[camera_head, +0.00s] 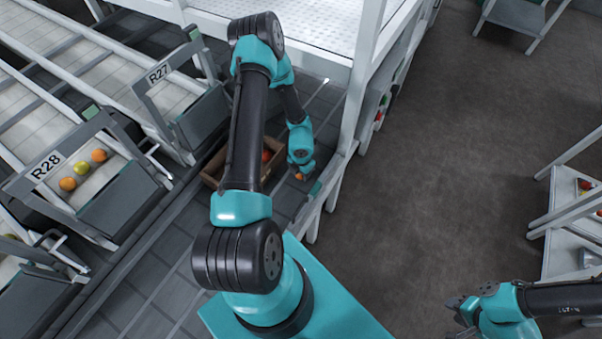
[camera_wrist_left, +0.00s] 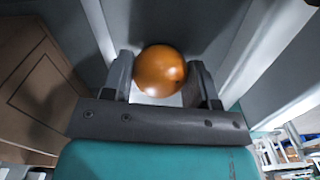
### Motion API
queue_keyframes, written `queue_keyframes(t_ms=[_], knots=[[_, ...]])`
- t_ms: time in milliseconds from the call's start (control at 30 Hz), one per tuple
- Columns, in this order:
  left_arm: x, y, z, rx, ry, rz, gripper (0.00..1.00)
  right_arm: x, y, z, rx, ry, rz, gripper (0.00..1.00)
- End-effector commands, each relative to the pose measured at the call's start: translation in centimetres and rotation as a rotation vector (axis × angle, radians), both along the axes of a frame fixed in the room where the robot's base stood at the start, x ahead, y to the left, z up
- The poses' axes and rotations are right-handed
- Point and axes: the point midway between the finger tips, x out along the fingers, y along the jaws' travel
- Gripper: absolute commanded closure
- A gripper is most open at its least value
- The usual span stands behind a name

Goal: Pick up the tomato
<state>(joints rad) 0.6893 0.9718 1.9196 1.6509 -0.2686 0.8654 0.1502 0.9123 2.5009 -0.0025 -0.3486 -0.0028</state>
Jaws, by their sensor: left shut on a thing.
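An orange tomato (camera_wrist_left: 160,71) sits between the two fingers of my left gripper (camera_wrist_left: 163,82), which is shut on it. In the head view my left gripper (camera_head: 301,175) is small and partly hidden, just right of a brown cardboard box (camera_head: 211,181). The held tomato (camera_head: 299,177) shows as a small orange spot there. The box also shows in the left wrist view (camera_wrist_left: 40,85), to the left of the gripper. My right gripper (camera_head: 463,309) is at the lower right over the floor, far from the tomato; its fingers are too small and dark to tell their opening.
Another red-orange tomato (camera_head: 267,155) shows in the box, partly behind my left arm. Chutes marked R27 (camera_head: 158,73) and R28 (camera_head: 47,166) stand at left; R28 holds several fruits. A white frame post (camera_head: 350,105) rises close right of my left gripper. A shelf rack (camera_head: 562,215) stands at far right.

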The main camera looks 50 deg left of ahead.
Motion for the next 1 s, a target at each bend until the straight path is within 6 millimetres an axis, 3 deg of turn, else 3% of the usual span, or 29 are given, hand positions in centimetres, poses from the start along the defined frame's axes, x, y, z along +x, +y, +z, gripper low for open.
queue_keyframes(t_ms=[267,467,667,1000], knots=[[0.0,0.0,0.2,0.0,0.0,0.0,0.58,0.0,0.0,0.0,0.0,0.0,0.0,0.62],[0.0,0.0,1.5,0.001,-0.001,0.001,0.58,0.0,0.0,0.0,0.0,0.0,0.0,0.62],[0.0,0.1,4.5,0.002,-0.002,0.001,0.58,0.0,0.0,0.0,0.0,0.0,0.0,0.62],[0.0,0.1,11.8,0.002,-0.003,0.001,0.58,0.0,0.0,0.0,0.0,0.0,0.0,0.62]])
